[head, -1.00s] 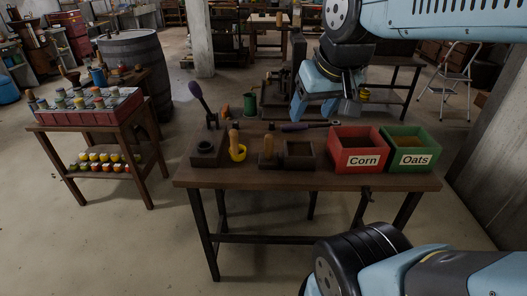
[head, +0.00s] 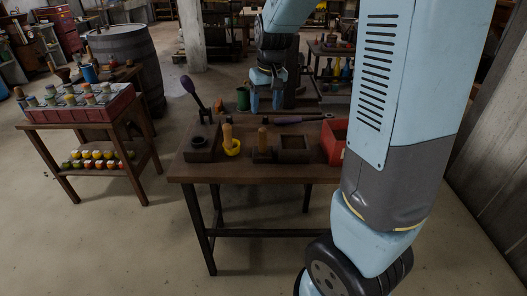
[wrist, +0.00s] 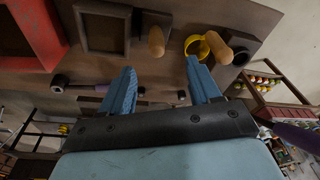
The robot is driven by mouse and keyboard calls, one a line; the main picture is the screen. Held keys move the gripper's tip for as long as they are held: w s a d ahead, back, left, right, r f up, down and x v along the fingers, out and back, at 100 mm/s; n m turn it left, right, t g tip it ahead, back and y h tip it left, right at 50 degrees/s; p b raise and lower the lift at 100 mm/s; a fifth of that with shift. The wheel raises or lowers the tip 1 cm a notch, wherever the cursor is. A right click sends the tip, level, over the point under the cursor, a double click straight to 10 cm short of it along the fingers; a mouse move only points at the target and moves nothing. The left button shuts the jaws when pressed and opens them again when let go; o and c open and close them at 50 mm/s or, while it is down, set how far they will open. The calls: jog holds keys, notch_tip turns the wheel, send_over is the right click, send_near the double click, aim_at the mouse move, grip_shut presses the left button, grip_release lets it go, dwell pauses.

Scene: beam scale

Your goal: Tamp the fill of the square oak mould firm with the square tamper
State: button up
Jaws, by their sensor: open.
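The square mould (head: 294,155) is a dark brown open box on the table; it also shows in the wrist view (wrist: 104,47). Its inside is dark and I cannot judge the fill. Just left of it in the head view stands what looks like the square tamper (head: 263,139), an upright rounded wooden handle on a dark block. In the wrist view its handle (wrist: 157,42) points toward me, between mould and yellow ring. My gripper (head: 266,105) is open and empty, above the back of the table, behind the tamper. Its two blue fingers (wrist: 163,88) are apart in the wrist view.
A yellow ring (head: 232,150) with a wooden handle and a dark block with a round opening (head: 199,154) stand to the left. A purple-handled tool (head: 290,121) lies behind the mould; another purple handle (head: 188,84) stands upright. A red bin (head: 331,140) is right, partly behind my arm.

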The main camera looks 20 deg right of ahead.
aim_at(261, 129)
jog(key=w+f, duration=0.2)
jog(key=f, duration=0.1)
jog(key=shift+w+f, duration=0.2)
jog(key=shift+w, duration=0.2)
jog(key=f, duration=0.5)
jog(key=w+f, duration=0.1)
jog(key=f, duration=0.2)
jog(key=shift+f, duration=0.15)
jog(key=shift+w+d+f, duration=0.1)
jog(key=shift+f, duration=1.2)
jog(key=shift+w+d+f, duration=0.1)
jog(key=shift+f, duration=1.15)
grip_shut()
